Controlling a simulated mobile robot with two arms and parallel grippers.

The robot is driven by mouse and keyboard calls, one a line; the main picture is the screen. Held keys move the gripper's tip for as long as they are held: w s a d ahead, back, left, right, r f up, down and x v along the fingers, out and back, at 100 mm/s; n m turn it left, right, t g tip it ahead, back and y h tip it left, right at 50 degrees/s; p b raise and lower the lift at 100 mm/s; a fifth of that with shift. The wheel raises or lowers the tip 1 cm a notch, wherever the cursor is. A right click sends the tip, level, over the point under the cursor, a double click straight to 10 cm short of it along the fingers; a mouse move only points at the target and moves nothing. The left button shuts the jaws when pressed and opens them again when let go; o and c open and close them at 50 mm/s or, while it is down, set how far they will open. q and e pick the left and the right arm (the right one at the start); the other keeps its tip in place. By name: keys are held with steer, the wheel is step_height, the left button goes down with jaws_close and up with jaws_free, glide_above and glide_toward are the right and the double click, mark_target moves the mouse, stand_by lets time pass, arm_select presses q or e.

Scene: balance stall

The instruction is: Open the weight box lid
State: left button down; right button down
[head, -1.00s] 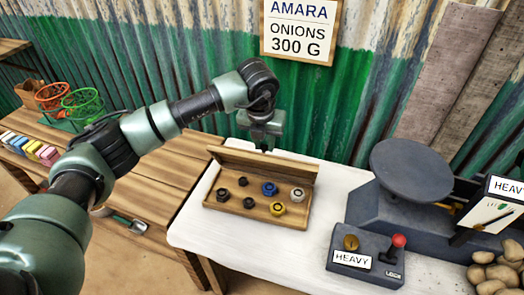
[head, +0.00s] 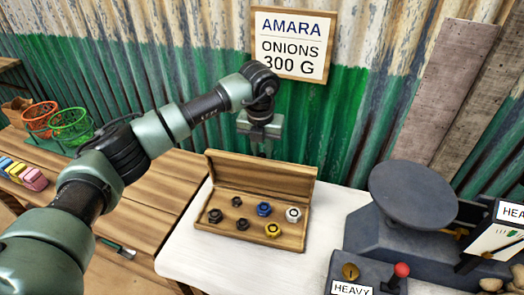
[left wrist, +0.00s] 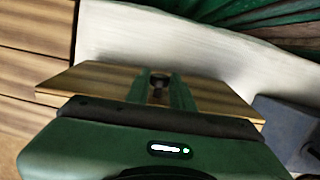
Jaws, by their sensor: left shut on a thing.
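The wooden weight box (head: 250,241) stands on the white-topped table with its lid (head: 262,180) raised at the back edge. The lid's inner face shows. Inside the box are several weights: dark ones, a blue one (head: 264,209), a yellow one (head: 272,230) and a silver one (head: 293,214). My left gripper (head: 262,152) is behind the lid's top edge, shut on the lid; its fingertips are partly hidden. In the left wrist view the fingers (left wrist: 160,92) close around a small dark part against the lid (left wrist: 90,82). My right gripper is not in view.
A dark scale with a round pan (head: 412,192) stands to the right, with a lever box (head: 375,272) in front. Left, a wooden bench holds orange and green baskets (head: 70,126) and coloured blocks (head: 33,180). The corrugated wall is close behind the box.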

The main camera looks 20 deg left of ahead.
arm_select(q)
steer(key=shift+s+f, duration=0.1)
steer(key=shift+f, duration=0.1)
steer(key=c, duration=1.3)
jaws_free()
steer(key=shift+d, duration=0.1)
steer(key=shift+c, duration=0.2)
steer(key=shift+o, duration=0.5)
steer(key=shift+s+r+b, duration=0.2)
steer(key=shift+r, duration=1.7)
steer(key=shift+s+r+b, duration=0.15)
steer(key=shift+s+r, duration=0.05)
steer(key=shift+r, duration=1.7)
